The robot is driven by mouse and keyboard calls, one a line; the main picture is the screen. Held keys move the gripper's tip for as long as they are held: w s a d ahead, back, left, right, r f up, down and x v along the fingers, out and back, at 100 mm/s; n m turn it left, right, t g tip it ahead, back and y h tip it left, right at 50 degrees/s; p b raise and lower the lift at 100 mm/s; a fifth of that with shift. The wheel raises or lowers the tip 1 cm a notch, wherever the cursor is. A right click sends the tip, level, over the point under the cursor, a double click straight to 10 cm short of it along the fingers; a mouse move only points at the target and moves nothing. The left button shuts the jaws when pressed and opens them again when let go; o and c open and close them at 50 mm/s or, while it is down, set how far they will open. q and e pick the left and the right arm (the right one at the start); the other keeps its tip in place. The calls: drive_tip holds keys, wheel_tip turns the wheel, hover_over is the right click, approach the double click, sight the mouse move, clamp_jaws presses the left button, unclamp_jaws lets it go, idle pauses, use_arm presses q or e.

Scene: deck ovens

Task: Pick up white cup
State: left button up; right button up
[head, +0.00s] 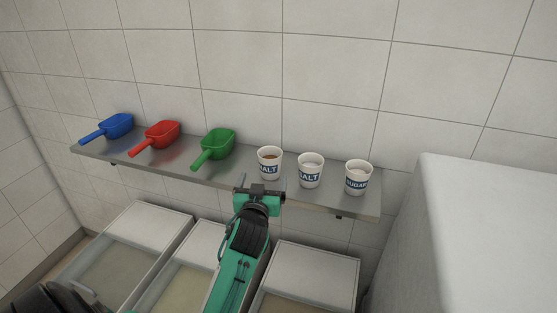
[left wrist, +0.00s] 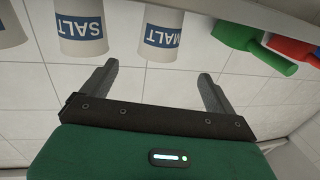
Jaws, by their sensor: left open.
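Three white cups with blue labels stand upright on a wall shelf. The left one, the malt cup (head: 269,163), has brown contents. The middle one is the salt cup (head: 310,170) and the right one the sugar cup (head: 357,178). My left gripper (head: 260,188) is open and empty, just in front of and below the malt cup. In the left wrist view, which is upside down, the malt cup (left wrist: 162,38) lies ahead between the open fingers (left wrist: 156,75), apart from them. The salt cup (left wrist: 82,35) is beside it. My right gripper is not in view.
A blue scoop (head: 117,126), a red scoop (head: 161,135) and a green scoop (head: 217,146) lie left of the cups on the grey shelf (head: 180,167). Lidded bins (head: 310,266) stand below. A white block (head: 490,220) rises at the right.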

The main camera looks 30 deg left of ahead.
sight(268, 163)
use_arm(q)
drive_tip(key=p+x, duration=0.1)
drive_tip(key=x, duration=0.4)
drive_tip(key=shift+a+r, duration=0.1)
drive_tip(key=shift+r, duration=0.1)
drive_tip(key=shift+w+a+f+p, duration=0.15)
drive_tip(key=shift+w+a+p, duration=0.1)
drive_tip(key=shift+w, duration=0.2)
drive_tip(key=shift+w+a+f+p, duration=0.15)
drive_tip(key=shift+w+p, duration=0.1)
drive_tip(key=shift+w, duration=0.25)
drive_tip(key=shift+w+r, duration=0.1)
drive_tip(key=shift+w, duration=0.05)
drive_tip(key=shift+w+a+r+p, duration=0.15)
drive_tip(key=shift+w+p, duration=0.15)
drive_tip(key=shift+p, duration=0.2)
drive_tip(key=p+x, duration=0.1)
drive_tip(key=x, duration=0.2)
drive_tip(key=shift+w+f+p, duration=0.1)
drive_tip(key=shift+f+p, duration=0.25)
drive_tip(key=shift+w+a+f, duration=0.1)
drive_tip(key=shift+w+a, duration=0.05)
drive_tip(key=shift+w, duration=0.3)
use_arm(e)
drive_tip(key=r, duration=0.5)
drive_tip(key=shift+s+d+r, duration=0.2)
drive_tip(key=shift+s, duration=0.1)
use_arm(q)
drive_tip(key=shift+c, duration=0.4)
